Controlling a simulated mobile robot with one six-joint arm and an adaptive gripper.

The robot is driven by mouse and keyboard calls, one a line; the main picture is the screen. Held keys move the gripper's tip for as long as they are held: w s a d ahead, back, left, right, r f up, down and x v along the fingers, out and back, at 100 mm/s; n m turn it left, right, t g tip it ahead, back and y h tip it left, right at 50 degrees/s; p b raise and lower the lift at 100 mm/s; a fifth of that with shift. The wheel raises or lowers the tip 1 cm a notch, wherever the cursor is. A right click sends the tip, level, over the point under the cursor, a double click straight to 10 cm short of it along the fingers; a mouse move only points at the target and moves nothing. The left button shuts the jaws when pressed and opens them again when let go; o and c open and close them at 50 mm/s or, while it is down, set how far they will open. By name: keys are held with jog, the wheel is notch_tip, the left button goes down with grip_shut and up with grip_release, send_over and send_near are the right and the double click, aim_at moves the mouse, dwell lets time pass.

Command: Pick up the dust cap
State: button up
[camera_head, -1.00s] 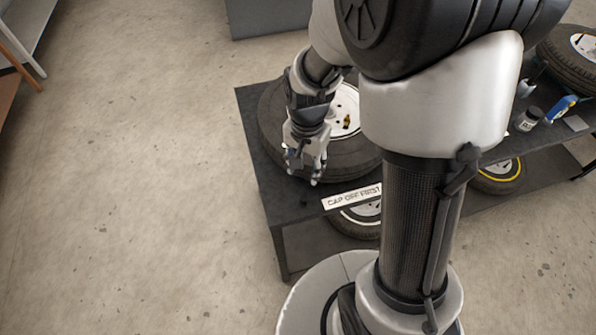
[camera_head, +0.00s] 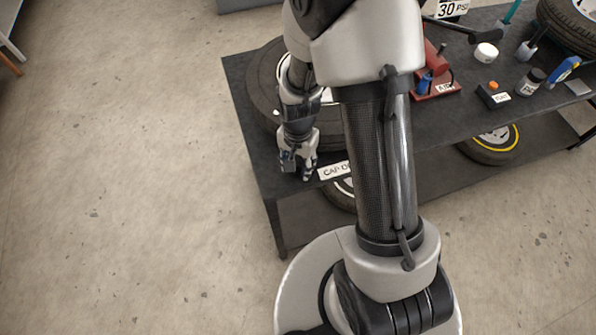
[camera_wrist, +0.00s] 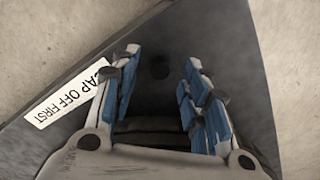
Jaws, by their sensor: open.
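The dust cap (camera_wrist: 160,66) looks like a small dark round piece on the dark tabletop (camera_wrist: 240,112) in the wrist view. It lies beyond my fingertips, in line with the gap between them, and I see nothing touching it. My gripper (camera_head: 298,173) is open and empty, pointing down near the table's front left corner. Its blue-padded fingers (camera_wrist: 162,76) stand apart in the wrist view. In the head view I cannot make out the cap; my gripper seems to hide it.
A tyre (camera_head: 262,90) lies behind my gripper, partly hidden by my arm. The "CAP OFF FIRST" sign (camera_wrist: 66,97) is beside the gripper on the front edge. A red AIR unit (camera_head: 437,86) and a black box (camera_head: 493,95) stand further right. Open floor lies left.

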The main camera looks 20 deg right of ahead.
aim_at(298, 169)
jog(key=shift+f, duration=0.65)
jog(key=shift+r, duration=0.1)
jog(key=shift+c, duration=0.3)
jog(key=c, duration=0.8)
jog(key=shift+r, duration=0.1)
jog(key=shift+c, duration=0.2)
notch_tip(298, 169, up, 23)
jog(key=p, duration=0.8)
jog(key=shift+p, duration=0.4)
